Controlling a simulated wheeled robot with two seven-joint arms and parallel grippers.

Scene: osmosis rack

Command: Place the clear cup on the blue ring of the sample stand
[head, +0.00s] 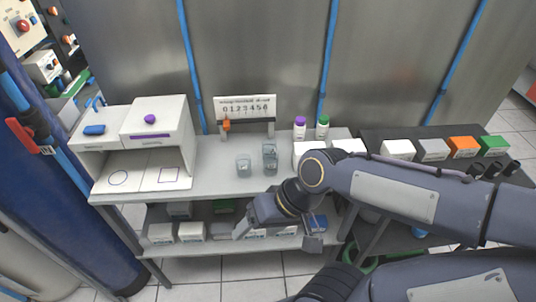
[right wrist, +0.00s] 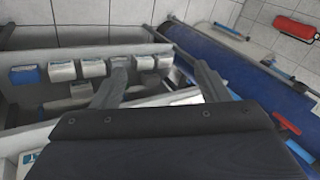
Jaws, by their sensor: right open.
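A short clear cup (head: 244,166) stands upright on the upper shelf, next to a taller clear vessel (head: 269,158) on its right. The blue ring (head: 118,178) is a thin outline on the white sample stand (head: 143,183) at the left, beside a blue square outline. My right gripper (head: 277,240) is open and empty in front of the shelf edge, below and to the right of the cup. Its two spread fingers also show in the right wrist view (right wrist: 160,88), with nothing between them. My left gripper is not in view.
A white cabinet (head: 157,122) with a purple knob rises behind the stand. A number panel (head: 246,107) and two capped bottles (head: 311,128) stand at the back. Several boxes (head: 193,233) fill the lower shelf. The shelf between stand and cup is clear.

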